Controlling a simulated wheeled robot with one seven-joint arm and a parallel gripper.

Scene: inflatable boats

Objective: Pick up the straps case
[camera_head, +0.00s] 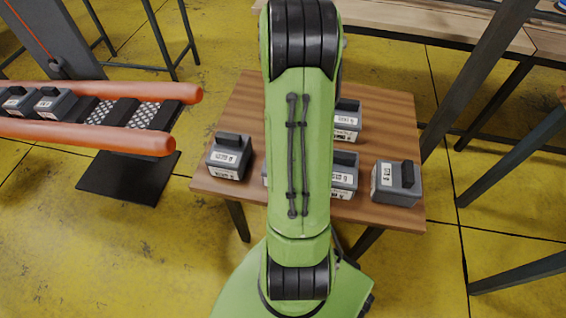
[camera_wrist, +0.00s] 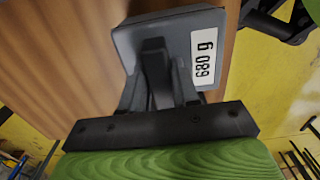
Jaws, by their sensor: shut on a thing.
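In the wrist view, my gripper (camera_wrist: 157,92) is shut on the black handle of a grey case (camera_wrist: 122,45). A white label reading "680 g" is on the case, and its name is not visible there. Wood lies behind the case, but I cannot tell whether the case touches it. In the head view my green arm hides the gripper. Similar grey cases with black handles stand on the wooden table (camera_head: 250,115): one at left (camera_head: 230,160), one at right (camera_head: 388,190), and others partly behind my arm. Their labels are too small to read, so I cannot tell which is the straps case.
At left, a rack with orange tubes (camera_head: 90,140) holds more grey cases (camera_head: 55,104). A long wooden bench (camera_head: 440,22) with dark legs stands behind and to the right. Yellow floor (camera_head: 120,250) is clear at the front left.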

